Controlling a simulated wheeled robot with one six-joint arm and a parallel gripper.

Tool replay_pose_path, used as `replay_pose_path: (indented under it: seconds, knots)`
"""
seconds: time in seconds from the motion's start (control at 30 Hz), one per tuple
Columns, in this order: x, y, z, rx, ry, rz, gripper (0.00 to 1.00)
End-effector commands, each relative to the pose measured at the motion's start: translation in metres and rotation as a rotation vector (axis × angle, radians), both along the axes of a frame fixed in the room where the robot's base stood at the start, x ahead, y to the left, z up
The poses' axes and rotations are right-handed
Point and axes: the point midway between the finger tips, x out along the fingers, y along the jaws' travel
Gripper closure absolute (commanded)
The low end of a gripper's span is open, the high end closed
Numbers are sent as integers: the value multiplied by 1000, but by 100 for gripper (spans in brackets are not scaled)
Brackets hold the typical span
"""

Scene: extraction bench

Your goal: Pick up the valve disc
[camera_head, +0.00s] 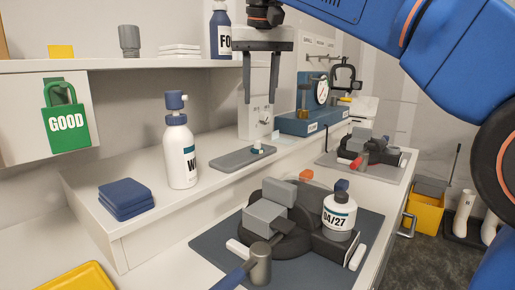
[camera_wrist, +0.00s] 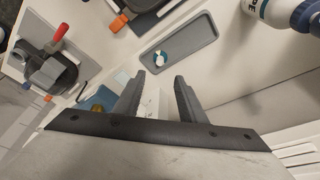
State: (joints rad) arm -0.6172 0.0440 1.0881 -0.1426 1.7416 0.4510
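The likely valve disc (camera_head: 257,149) is a small white and teal piece on a grey tray (camera_head: 232,160) on the raised ledge. In the wrist view the piece (camera_wrist: 161,58) lies near one end of the tray (camera_wrist: 196,39), just beyond my fingertips. My gripper (camera_head: 261,98) hangs above the ledge with its two fingers pointing down, apart and empty. The fingers (camera_wrist: 159,76) also show spread in the wrist view. Nothing covers the piece in either view.
A white spray bottle (camera_head: 181,155) and folded blue cloths (camera_head: 126,198) stand left of the tray. A blue gauge box (camera_head: 305,124) is to its right. A vise (camera_head: 272,215) with a labelled bottle (camera_head: 340,215) stands in front, lower down. A shelf (camera_head: 130,64) is at upper left.

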Motion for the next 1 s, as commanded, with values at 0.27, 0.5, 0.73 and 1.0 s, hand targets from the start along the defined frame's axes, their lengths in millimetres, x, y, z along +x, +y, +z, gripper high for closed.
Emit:
replay_pose_path:
  seconds: [0.27,0.5,0.73,1.0]
  knots:
    - [14,1,-48,-2,3,-1,63]
    - [22,2,-73,-1,1,0,63]
    - [29,3,-88,-2,2,-1,63]
    - [42,6,-119,-1,1,0,63]
